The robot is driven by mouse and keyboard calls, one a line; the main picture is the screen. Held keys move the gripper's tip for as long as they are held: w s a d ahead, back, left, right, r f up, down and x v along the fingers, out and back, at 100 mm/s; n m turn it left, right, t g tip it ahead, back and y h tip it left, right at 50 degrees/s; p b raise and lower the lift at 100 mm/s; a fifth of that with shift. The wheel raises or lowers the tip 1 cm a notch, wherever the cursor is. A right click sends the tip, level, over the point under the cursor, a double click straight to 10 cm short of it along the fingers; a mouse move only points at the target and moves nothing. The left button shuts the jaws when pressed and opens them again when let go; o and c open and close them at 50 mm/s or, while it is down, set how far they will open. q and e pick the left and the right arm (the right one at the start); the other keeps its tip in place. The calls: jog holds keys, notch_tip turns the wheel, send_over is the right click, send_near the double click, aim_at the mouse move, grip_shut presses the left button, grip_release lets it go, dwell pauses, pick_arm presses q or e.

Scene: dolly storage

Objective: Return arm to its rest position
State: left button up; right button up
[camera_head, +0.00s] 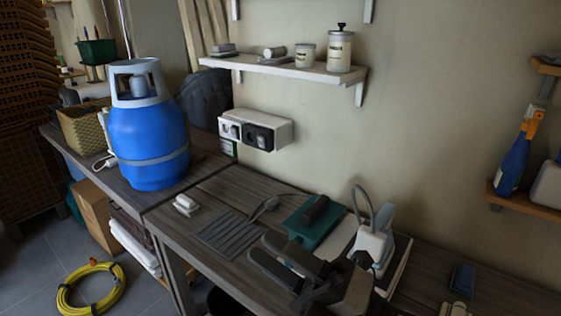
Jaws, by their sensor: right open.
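My right gripper (263,248) is in the lower middle of the head view, over the wooden workbench (240,185). Its two dark fingers point up and left, spread apart, with nothing seen between them. It appears in front of a teal tool case or sander-like item (315,222) on the bench; I cannot tell how far above the bench it is. My left gripper is not in view.
A blue gas bottle (148,135) stands on the bench at left. A slatted dark plate (230,234) and small white item (186,204) lie near the gripper. A white device (372,243) stands right. A shelf (285,68) hangs above; a yellow hose (70,295) lies on the floor.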

jog(key=w+d+f+m+t+h, duration=0.2)
jog(key=d+f+m+t+h, duration=0.25)
jog(key=f+m+h, duration=0.4)
jog(key=w+d+f+m+t+h, duration=0.1)
jog(key=d+f+m+t+h, duration=0.4)
jog(key=f+m, duration=0.65)
jog(key=s+d+f+m+g+h, duration=0.2)
jog(key=s+d+f+m+g, duration=0.1)
jog(key=s+f+m+g, duration=0.1)
jog(key=s+d+f+m+g+h, duration=0.3)
jog(key=s+f+m, duration=0.3)
jog(key=f, duration=0.3)
jog(key=shift+s+f+m+g, duration=0.2)
jog(key=shift+m+g, duration=0.35)
jog(key=shift+m, duration=0.25)
jog(key=shift+r+h, duration=0.1)
jog(key=shift+h, duration=0.15)
